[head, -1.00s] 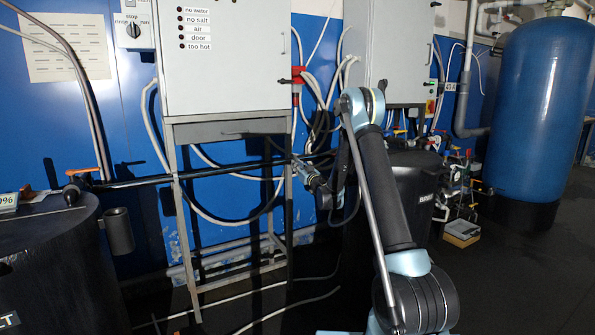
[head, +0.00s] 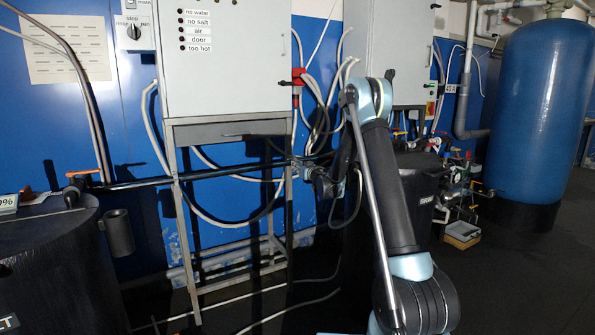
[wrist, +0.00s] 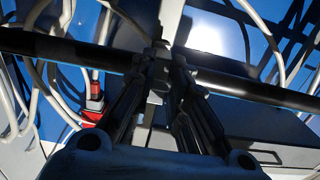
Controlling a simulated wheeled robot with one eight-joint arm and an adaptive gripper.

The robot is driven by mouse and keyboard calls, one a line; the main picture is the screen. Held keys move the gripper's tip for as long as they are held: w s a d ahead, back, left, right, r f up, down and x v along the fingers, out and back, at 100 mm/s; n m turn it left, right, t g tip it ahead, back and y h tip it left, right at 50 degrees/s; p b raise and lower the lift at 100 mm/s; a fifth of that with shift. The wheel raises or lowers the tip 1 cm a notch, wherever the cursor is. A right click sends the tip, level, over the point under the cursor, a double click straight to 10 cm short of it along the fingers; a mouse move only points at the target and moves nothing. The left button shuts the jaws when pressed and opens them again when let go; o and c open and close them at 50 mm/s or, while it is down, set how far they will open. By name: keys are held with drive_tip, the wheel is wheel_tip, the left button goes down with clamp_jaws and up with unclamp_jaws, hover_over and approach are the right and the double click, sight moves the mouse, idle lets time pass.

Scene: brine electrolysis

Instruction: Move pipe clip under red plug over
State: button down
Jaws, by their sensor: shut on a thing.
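The red plug (head: 298,76) sits at the right side of the left grey cabinet, above the long black pipe (head: 140,182). In the wrist view the red plug (wrist: 95,104) is left of my fingers, and the black pipe (wrist: 255,90) crosses behind the fingertips. My gripper (wrist: 161,66) is shut at the pipe, on a small dark piece that looks like the pipe clip (wrist: 158,46). The clip is mostly hidden by the fingers and dark against the pipe. In the head view my gripper (head: 300,169) is small, at the pipe below the plug.
White and grey cables (head: 318,105) hang around the plug and loop near the pipe. A metal stand (head: 180,240) holds the left cabinet (head: 225,70). A black tank (head: 50,265) is at the left, a blue tank (head: 540,110) at the right. Floor between is mostly clear.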

drive_tip(key=c, duration=1.6)
unclamp_jaws()
drive_tip(key=shift+o, duration=0.2)
drive_tip(key=v, duration=1.2)
drive_tip(key=shift+w+f, duration=0.1)
